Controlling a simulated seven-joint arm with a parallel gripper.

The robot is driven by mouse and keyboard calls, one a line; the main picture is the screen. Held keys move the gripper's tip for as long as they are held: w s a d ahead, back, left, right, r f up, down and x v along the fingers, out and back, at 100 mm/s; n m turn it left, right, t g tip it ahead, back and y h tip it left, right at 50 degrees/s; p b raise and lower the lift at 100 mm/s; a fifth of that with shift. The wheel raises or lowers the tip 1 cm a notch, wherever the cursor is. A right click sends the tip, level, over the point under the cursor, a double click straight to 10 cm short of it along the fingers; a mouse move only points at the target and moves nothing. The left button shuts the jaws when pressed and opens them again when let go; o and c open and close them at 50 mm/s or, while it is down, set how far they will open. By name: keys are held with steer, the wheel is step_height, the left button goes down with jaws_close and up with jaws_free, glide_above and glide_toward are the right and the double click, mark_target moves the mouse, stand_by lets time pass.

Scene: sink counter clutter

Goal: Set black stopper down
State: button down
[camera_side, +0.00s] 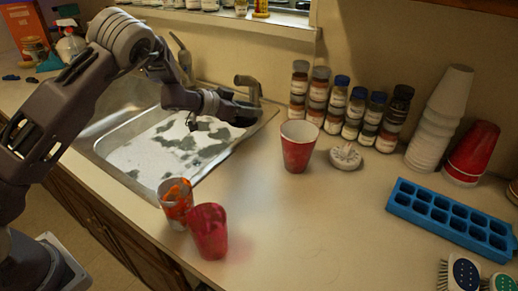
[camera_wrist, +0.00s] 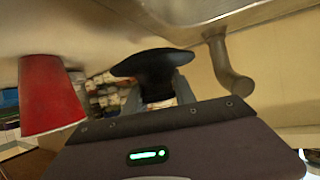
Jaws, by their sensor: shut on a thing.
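The black stopper (camera_wrist: 153,64) shows in the wrist view as a dark, wide-topped piece between my fingers. My gripper (camera_wrist: 158,92) is shut on it. In the side view my gripper (camera_side: 240,112) is over the right side of the sink, close to the faucet. The stopper looks like a dark shape at its end there, but it is small and hard to separate from the fingers. It appears held in the air above the sink and counter edge.
A red cup (camera_side: 298,150) stands right of my gripper, with spice jars (camera_side: 338,105) behind. Two more cups (camera_side: 208,232) and a blue ice tray (camera_side: 450,220) are nearer. The middle counter is clear.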

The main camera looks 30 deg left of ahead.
step_height(320, 180, up, 4)
glide_above(270, 146)
step_height(270, 146, down, 9)
steer(key=shift+f, duration=0.2)
steer(key=c, duration=1)
jaws_free()
steer(key=shift+f, duration=0.15)
